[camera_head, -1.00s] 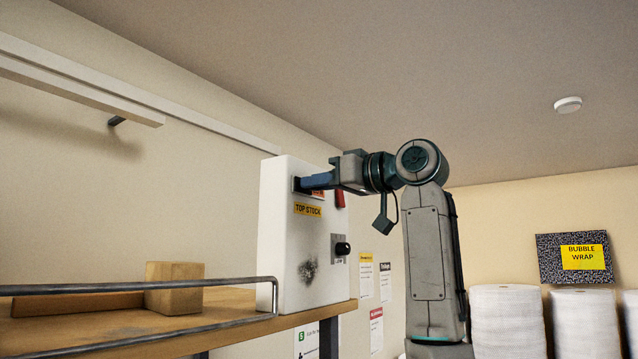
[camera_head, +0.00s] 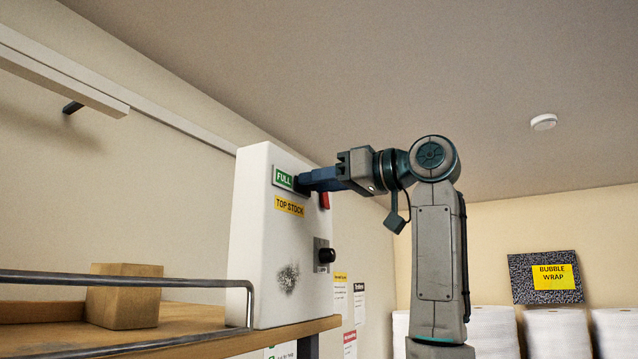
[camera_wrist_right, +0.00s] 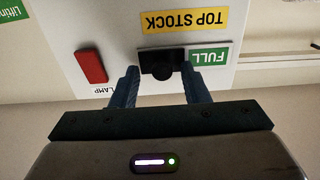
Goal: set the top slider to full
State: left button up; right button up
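The white control box (camera_head: 262,215) stands at the end of a wooden shelf and carries a yellow TOP STOCK label (camera_head: 289,206). Above that label, a green FULL sign (camera_head: 283,179) shows at the left of the slider slot. In the wrist view the black slider with its round knob (camera_wrist_right: 162,63) sits beside the green FULL sign (camera_wrist_right: 209,56). My right gripper (camera_wrist_right: 160,85) is open, its blue fingers apart on either side of the slider. The left finger is close against the slider's edge; I cannot tell if it touches.
A black knob (camera_head: 327,255) sticks out lower on the box. Bubble wrap rolls (camera_head: 558,333) stand at the right, away from my arm.

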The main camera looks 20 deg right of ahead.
jog(key=shift+d+f, duration=0.25)
jog(key=shift+d, duration=0.05)
pick_arm(q)
jog(key=f+b, duration=0.1)
jog(key=w+f+b, duration=0.1)
jog(key=f+b, duration=0.1)
jog(key=w+f+b, duration=0.1)
jog(key=f+b, duration=0.1)
jog(key=shift+f, duration=0.15)
pick_arm(e)
jog(key=v, duration=1)
jog(key=shift+s, duration=0.2)
jog(key=shift+d+r, duration=0.1)
jog(key=shift+d, duration=0.1)
pick_arm(q)
jog(key=shift+d, duration=0.15)
